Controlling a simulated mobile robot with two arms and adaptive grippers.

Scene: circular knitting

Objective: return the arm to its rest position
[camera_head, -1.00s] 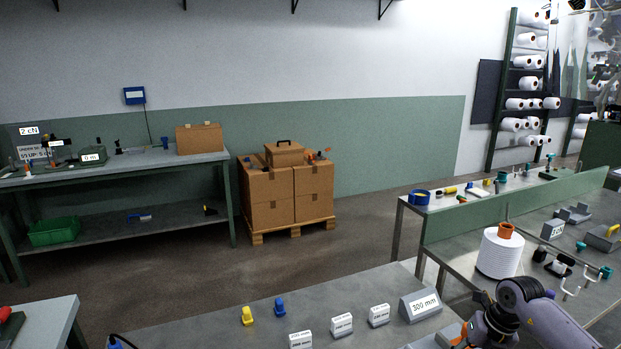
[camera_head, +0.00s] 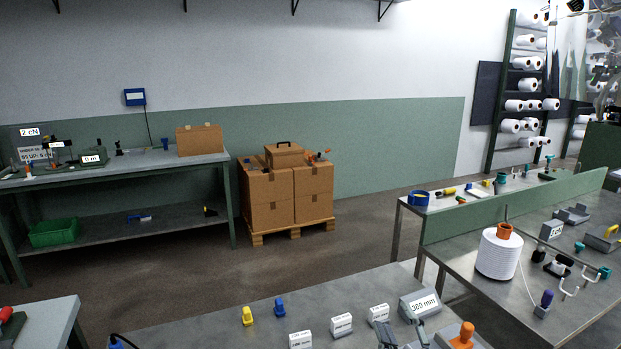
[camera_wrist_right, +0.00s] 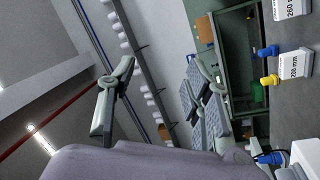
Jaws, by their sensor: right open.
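My right gripper (camera_head: 401,331) shows only by its two grey fingers at the bottom edge of the head view, in front of the 300 mm block (camera_head: 419,304) on the near bench. In the right wrist view the gripper (camera_wrist_right: 158,78) has its fingers spread wide apart, with nothing between them. The rest of my right arm is out of the head view. My left arm and gripper are not in view.
The near bench (camera_head: 220,331) carries several labelled white blocks (camera_head: 341,323), a yellow piece (camera_head: 247,316), a blue piece (camera_head: 279,307) and an orange-knobbed piece (camera_head: 463,335). A white yarn cone (camera_head: 498,255) stands on the right bench. Open floor (camera_head: 190,272) lies beyond.

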